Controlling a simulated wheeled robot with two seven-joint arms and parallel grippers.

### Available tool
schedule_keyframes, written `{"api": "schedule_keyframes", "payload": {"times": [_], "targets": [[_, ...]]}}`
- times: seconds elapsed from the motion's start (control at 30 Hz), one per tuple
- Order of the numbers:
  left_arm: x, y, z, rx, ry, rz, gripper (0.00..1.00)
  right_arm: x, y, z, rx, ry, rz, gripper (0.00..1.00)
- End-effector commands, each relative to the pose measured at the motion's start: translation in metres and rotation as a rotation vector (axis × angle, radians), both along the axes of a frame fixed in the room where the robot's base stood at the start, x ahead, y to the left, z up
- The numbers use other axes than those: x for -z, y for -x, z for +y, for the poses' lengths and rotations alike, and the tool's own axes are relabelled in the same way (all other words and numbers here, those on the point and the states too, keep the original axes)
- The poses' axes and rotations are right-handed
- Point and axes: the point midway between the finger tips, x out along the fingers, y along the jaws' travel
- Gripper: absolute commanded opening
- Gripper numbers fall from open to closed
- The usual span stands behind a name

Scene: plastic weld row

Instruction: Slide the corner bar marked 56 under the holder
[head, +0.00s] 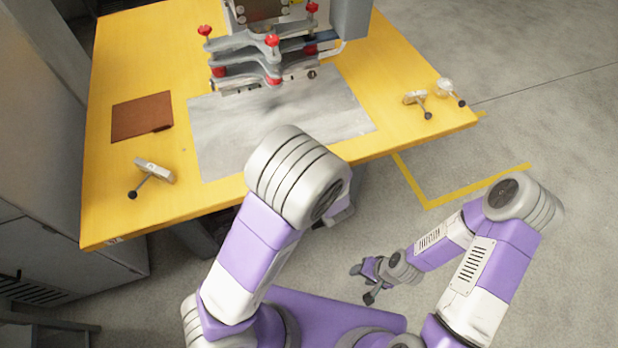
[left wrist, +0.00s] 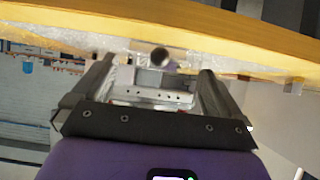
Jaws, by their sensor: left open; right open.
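Three small pale bars with dark ball-ended handles lie on the yellow table: one on the left (head: 155,171), and two at the right corner, an inner one (head: 414,98) and an outer one (head: 445,87). No number is readable, so I cannot tell which is marked 56. The grey clamp-like fixture with red knobs (head: 262,52), perhaps the holder, stands at the table's back. My left gripper (left wrist: 155,70) is open, with nothing seen gripped; in the head view it is mostly hidden behind its arm. My right gripper (head: 362,284) is open and empty, low over the floor.
A grey metal sheet (head: 225,135) lies on the yellow table (head: 120,205) in front of the fixture. A brown square pad (head: 142,115) lies to its left. Grey cabinets stand on the left. The floor (head: 540,110) at right is clear, with a yellow line (head: 480,185).

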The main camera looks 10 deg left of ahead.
Motion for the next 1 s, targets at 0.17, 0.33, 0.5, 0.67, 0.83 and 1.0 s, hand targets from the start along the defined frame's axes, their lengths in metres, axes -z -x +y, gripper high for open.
{"api": "schedule_keyframes", "payload": {"times": [0.17, 0.33, 0.5, 0.67, 0.83, 1.0], "targets": [[0.016, -0.016, 0.011, -0.002, 0.001, -0.001, 1.0, 0.022, 0.0, 0.0, 0.0, 0.0, 0.0, 0.51], [0.023, -0.028, 0.02, -0.002, -0.001, 0.001, 1.0, 0.023, 0.0, 0.0, 0.0, 0.0, 0.0, 0.51], [0.03, -0.037, 0.025, -0.001, 0.0, 0.001, 1.0, 0.025, 0.0, 0.0, 0.0, 0.0, 0.0, 0.51], [0.032, -0.041, 0.027, 0.001, 0.001, 0.001, 1.0, 0.026, 0.0, 0.0, 0.0, 0.0, 0.0, 0.51], [0.032, -0.041, 0.028, 0.001, 0.001, 0.001, 1.0, 0.026, 0.0, 0.0, 0.0, 0.0, 0.0, 0.51], [0.032, -0.041, 0.028, 0.001, 0.0, 0.001, 0.92, 0.026, 0.0, 0.0, 0.0, 0.0, 0.0, 0.51]]}}
